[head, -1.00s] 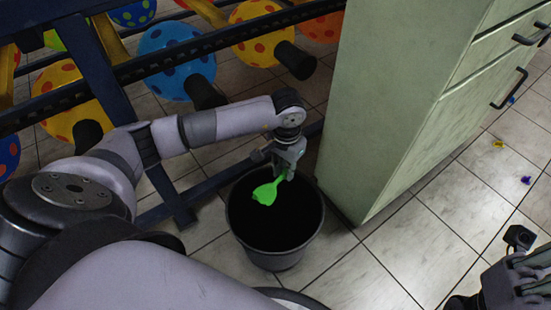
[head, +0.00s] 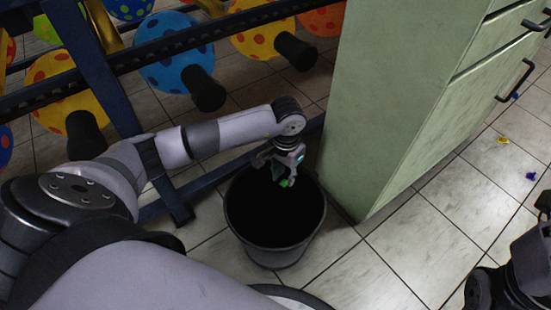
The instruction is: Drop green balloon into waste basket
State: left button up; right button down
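The black waste basket (head: 249,222) stands on the floor below my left gripper (head: 287,183). The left gripper points down over the right back part of the basket's opening. A small patch of the green balloon (head: 286,183) shows at its fingertips, and the fingers appear shut on it. The rest of the balloon is hidden by the gripper or too dark to make out. My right gripper (head: 543,207) is at the right edge, partly cut off, and its finger gap is not clear.
A pale green cabinet (head: 385,110) stands close to the basket's right. Small yellow (head: 503,140) and purple (head: 531,176) pieces lie on the tiled floor at right.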

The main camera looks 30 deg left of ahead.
pick_arm(q)
jog(key=o, duration=0.3)
jog(key=shift+o, duration=0.2)
notch_tip(320, 180, up, 12)
dwell(0.5)
